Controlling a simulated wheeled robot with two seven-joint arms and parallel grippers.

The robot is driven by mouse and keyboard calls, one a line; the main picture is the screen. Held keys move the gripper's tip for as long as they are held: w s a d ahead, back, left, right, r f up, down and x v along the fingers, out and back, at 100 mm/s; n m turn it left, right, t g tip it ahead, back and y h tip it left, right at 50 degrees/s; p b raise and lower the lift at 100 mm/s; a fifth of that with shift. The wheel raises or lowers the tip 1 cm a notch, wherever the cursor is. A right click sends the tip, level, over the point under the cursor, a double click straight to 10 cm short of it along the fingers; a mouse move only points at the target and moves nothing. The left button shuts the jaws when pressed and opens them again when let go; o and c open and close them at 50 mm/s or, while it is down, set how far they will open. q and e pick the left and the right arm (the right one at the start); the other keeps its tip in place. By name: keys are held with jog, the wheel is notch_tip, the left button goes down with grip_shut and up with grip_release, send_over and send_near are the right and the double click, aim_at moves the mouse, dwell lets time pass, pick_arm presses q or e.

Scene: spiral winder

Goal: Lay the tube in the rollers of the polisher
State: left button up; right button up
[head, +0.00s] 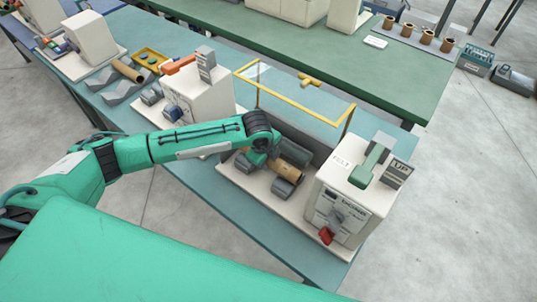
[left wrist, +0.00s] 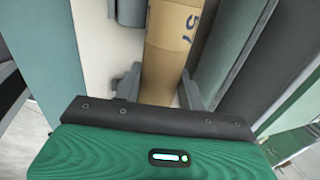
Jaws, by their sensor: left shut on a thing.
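The brown cardboard tube (head: 290,170) is at the rollers of the polisher (head: 345,200), a cream machine on the right part of the blue-green bench. My left gripper (head: 268,158) is shut on the tube, its arm reaching in from the left. In the left wrist view the tube (left wrist: 170,55), printed "57", runs away between the two fingers (left wrist: 158,90). A dark grey roller (head: 283,188) shows on the near side of the tube, and another grey roller (left wrist: 130,12) shows in the wrist view. Whether the tube touches the rollers cannot be told. My right gripper is out of view.
A yellow-framed clear guard (head: 300,97) stands raised behind the rollers. A second cream machine (head: 195,95) is to the left, and another brown tube (head: 127,70) lies on grey blocks beyond it.

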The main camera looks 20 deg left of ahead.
pick_arm(q)
jog(key=shift+f, duration=0.5)
jog(key=o, duration=1.1)
jog(key=shift+c, duration=0.2)
jog(key=b+v, duration=0.2)
jog(key=v, duration=1.2)
notch_tip(320, 180, up, 7)
jog(key=p, duration=0.7)
jog(key=shift+p, duration=0.4)
